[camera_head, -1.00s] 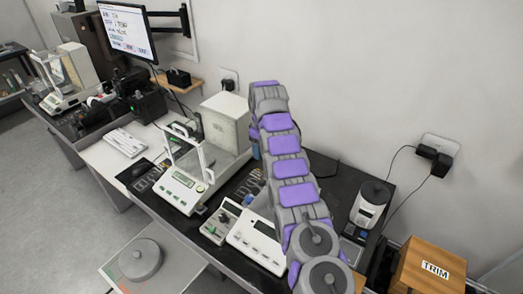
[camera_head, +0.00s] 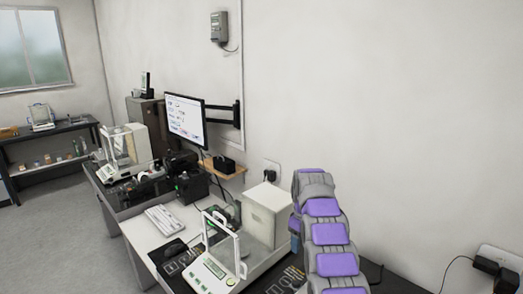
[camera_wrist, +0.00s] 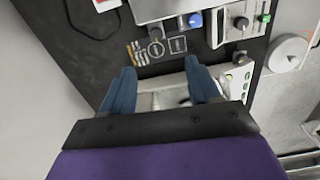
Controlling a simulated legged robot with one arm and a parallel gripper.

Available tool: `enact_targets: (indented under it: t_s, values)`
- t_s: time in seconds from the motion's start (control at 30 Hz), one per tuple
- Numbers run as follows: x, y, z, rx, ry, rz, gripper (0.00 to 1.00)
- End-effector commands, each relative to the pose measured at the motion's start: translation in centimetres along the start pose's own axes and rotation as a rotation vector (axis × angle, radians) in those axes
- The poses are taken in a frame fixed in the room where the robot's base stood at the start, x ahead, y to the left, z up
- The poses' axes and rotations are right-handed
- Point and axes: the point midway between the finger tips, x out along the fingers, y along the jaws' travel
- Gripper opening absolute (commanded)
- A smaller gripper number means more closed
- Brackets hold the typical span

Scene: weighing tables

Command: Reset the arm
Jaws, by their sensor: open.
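My arm, grey with purple pads, rises from the bottom of the head view at right of centre (camera_head: 331,235). My gripper (camera_wrist: 160,75) shows in the wrist view with its two blue fingers spread apart and nothing held between them. It is over the dark bench top, with a pale device partly seen between and beyond the fingers. In the head view the gripper is mostly hidden behind the arm.
An analytical balance (camera_head: 212,272) with a pale box behind it stands left of my arm. A keyboard (camera_head: 165,218), a monitor (camera_head: 185,117) on a wall bracket and another balance (camera_head: 123,152) lie farther left. In the wrist view, a control box with knobs (camera_wrist: 240,22) is near the fingers.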

Motion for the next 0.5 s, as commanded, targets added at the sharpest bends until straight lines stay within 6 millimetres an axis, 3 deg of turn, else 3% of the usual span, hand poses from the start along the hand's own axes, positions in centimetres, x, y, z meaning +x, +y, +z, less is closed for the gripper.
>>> enact_targets:
  t_s: [0.5]
  values:
    - [-7.0,-4.3,4.9,0.148,-0.025,-0.011,0.61]
